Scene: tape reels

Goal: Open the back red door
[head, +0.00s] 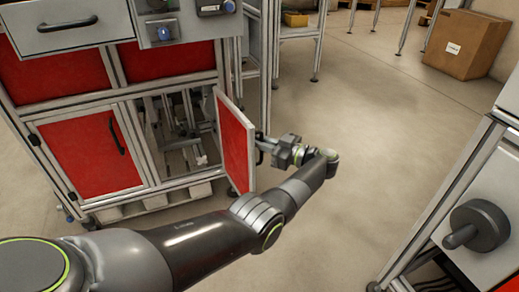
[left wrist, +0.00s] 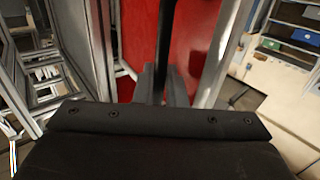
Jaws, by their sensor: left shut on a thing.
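The red door (head: 234,146) on the lower right of the cabinet stands swung open, its grey-framed panel jutting out toward me. It also fills the middle of the left wrist view (left wrist: 205,25). My left gripper (head: 266,149) is at the outer face of the door, shut on its black handle (left wrist: 166,45). In the left wrist view, the fingers (left wrist: 162,85) close around the lower part of the handle. My right gripper is not in view.
A shut red door (head: 92,155) is left of the open compartment (head: 180,130), where metal parts show. A drawer (head: 75,22) is above. A machine with a dark knob (head: 475,225) stands at the right. A cardboard box (head: 466,43) sits far back. The middle floor is clear.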

